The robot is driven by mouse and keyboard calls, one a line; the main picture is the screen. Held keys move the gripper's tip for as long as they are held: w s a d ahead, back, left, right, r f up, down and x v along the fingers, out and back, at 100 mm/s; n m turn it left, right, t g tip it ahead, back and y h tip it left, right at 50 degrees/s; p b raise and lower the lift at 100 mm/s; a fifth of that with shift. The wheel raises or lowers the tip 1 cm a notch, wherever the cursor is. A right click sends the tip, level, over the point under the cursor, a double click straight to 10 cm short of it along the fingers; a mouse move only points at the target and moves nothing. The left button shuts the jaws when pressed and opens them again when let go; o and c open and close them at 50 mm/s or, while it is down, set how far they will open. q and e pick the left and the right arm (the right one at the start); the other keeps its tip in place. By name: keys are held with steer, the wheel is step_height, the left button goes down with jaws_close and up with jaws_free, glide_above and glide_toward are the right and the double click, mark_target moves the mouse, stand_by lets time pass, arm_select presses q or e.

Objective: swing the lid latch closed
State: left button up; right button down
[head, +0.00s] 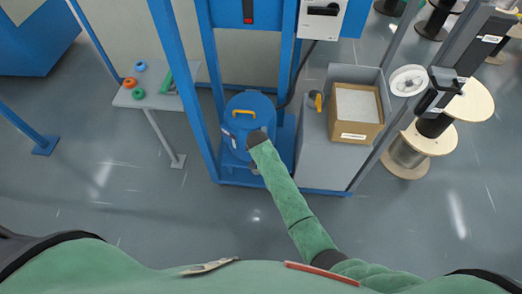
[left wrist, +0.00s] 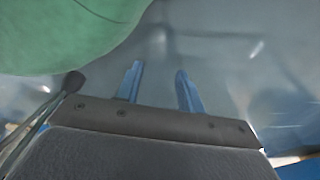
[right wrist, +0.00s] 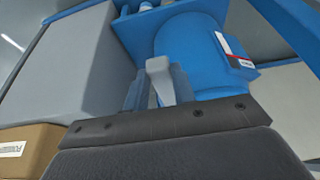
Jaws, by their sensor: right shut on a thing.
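A blue drum (head: 238,112) with a lid and a yellow handle (head: 243,112) on top stands inside the blue frame; it also shows in the right wrist view (right wrist: 188,50). My right arm reaches to its near side in the head view, where the hand hides the fingers. In the right wrist view my right gripper (right wrist: 157,80) is shut on a light grey latch lever (right wrist: 160,75), which stands up between the fingers in front of the drum. My left gripper (left wrist: 159,75) is open and empty in the left wrist view, away from the drum.
A grey cabinet (head: 320,155) with a cardboard box (head: 358,132) on top stands right of the drum. Blue frame posts (head: 183,75) rise at left. A small table (head: 150,100) with coloured rings stands further left. The floor (head: 120,210) in front is clear.

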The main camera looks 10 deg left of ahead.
steer(key=shift+w+a+r, duration=0.1)
steer(key=c, duration=1.2)
jaws_free()
steer(key=shift+o, duration=0.2)
